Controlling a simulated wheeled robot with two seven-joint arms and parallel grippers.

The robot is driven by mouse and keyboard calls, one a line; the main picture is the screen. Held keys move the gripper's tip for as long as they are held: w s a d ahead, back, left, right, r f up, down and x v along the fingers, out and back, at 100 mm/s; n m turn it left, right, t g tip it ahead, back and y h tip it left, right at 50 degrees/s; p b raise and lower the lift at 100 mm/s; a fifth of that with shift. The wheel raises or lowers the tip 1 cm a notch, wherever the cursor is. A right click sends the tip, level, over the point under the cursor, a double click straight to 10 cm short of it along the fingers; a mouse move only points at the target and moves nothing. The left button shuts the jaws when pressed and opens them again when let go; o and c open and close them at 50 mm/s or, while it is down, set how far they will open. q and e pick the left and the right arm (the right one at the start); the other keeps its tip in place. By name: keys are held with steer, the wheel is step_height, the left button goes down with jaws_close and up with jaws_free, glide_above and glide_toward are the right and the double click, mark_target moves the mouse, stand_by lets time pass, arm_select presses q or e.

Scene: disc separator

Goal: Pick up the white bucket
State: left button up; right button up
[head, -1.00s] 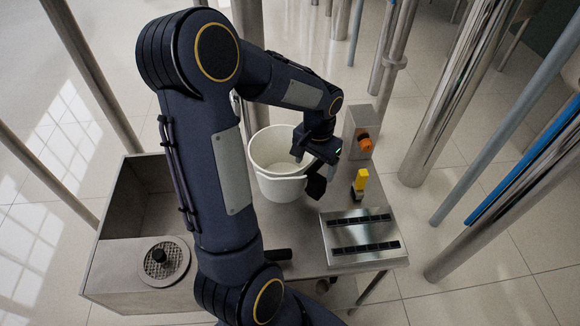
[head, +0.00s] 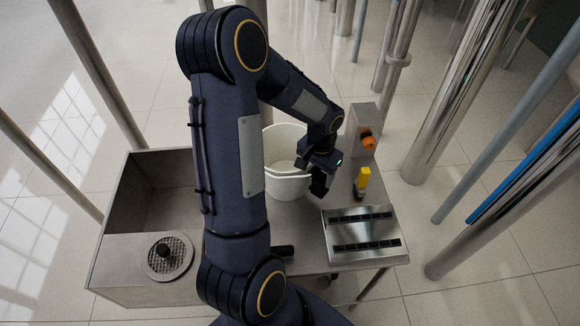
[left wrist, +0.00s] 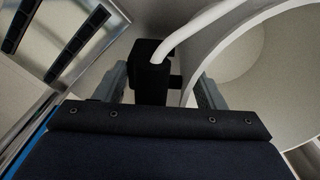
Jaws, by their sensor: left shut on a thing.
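The white bucket (head: 287,186) is upright at the back of the steel table, partly hidden behind my left arm. The exact contact is hard to make out. I cannot tell whether the bucket's base touches the table. My right gripper is not in view.
A steel box with an orange knob (head: 368,142) stands close right of the bucket. A yellow-topped device (head: 362,178) and a slotted steel panel (head: 362,232) are in front. An open steel bin (head: 140,200) with a round grate (head: 167,257) is left. Metal posts (head: 455,90) surround the table.

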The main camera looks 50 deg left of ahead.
arm_select(q)
jaws_close()
